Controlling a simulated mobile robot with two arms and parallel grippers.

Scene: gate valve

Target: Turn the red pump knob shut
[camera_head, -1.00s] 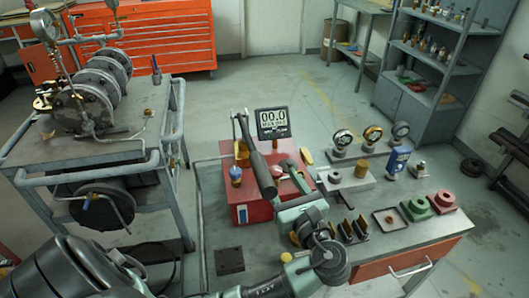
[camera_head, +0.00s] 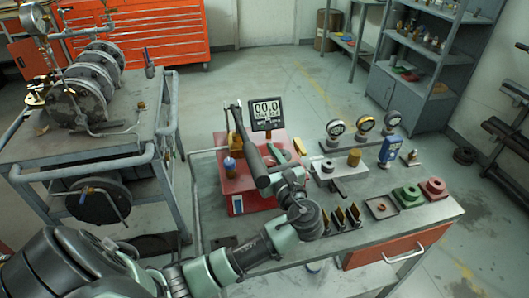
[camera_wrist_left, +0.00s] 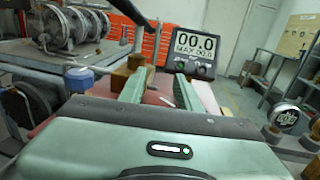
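The red pump box (camera_head: 238,183) stands on the left part of the grey bench. It carries a display (camera_head: 266,112) reading 00.0, a long black lever handle (camera_head: 253,152), a brass block and a blue-capped fitting (camera_head: 230,167). My left gripper (camera_head: 282,156) is over the right side of the box, partly hidden by the handle and my wrist. In the left wrist view, its two green fingers (camera_wrist_left: 160,90) are apart, pointing toward the display, with red box surface between them. I cannot make out the red knob; the gripper or handle may hide it. My right gripper is not in view.
Several gauges (camera_head: 364,123) stand to the right on the bench (camera_head: 415,220), with a blue meter (camera_head: 389,149), a green block (camera_head: 407,196) and a red block (camera_head: 433,188). A grey cart (camera_head: 110,155) with flanged pipework stands left. Floor behind the bench is clear.

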